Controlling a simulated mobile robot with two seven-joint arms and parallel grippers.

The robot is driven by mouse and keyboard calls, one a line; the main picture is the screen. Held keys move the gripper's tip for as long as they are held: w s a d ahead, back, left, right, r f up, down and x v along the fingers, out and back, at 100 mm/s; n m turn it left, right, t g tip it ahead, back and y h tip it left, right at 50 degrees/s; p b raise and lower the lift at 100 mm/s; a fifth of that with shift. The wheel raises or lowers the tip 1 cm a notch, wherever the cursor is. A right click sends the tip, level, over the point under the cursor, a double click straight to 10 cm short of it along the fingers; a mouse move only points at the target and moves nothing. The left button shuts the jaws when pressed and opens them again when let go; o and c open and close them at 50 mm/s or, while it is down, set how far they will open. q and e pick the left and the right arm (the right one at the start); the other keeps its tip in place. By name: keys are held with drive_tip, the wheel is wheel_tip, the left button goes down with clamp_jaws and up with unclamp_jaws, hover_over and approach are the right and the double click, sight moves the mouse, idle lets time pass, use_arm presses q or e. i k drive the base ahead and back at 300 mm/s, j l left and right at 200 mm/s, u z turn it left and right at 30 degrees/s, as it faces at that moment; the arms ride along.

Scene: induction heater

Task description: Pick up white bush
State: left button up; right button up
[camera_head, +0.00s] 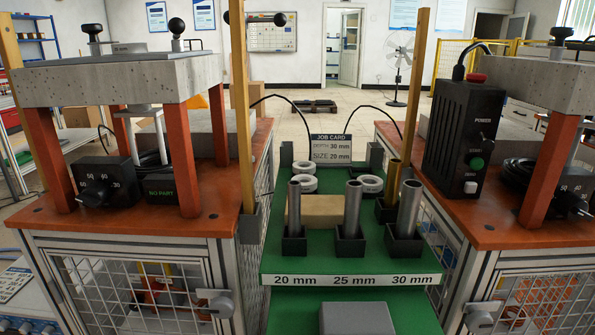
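Several white ring-shaped bushes lie on the green stand (335,263) in the middle of the camera_head view. One white bush (304,168) is at the back left, with another white bush (303,184) just in front of it. A third white bush (370,184) is on the right, partly hidden behind the metal tubes. Neither of my grippers is in view.
Grey metal tubes (351,208) stand upright in dark holders in front of the bushes, above the 20, 25 and 30 mm labels. A job card (330,148) stands behind. Orange-topped benches (190,215) with heaters flank the stand, beside tall wooden posts (241,110).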

sight(309, 182)
drive_tip(key=z, duration=1.25)
drive_tip(key=u, duration=1.25)
drive_tip(key=k+j+u, duration=0.4)
drive_tip(key=j, duration=0.15)
drive_tip(key=j+u, duration=0.2)
drive_tip(key=k+j, duration=0.05)
drive_tip(key=j, duration=0.05)
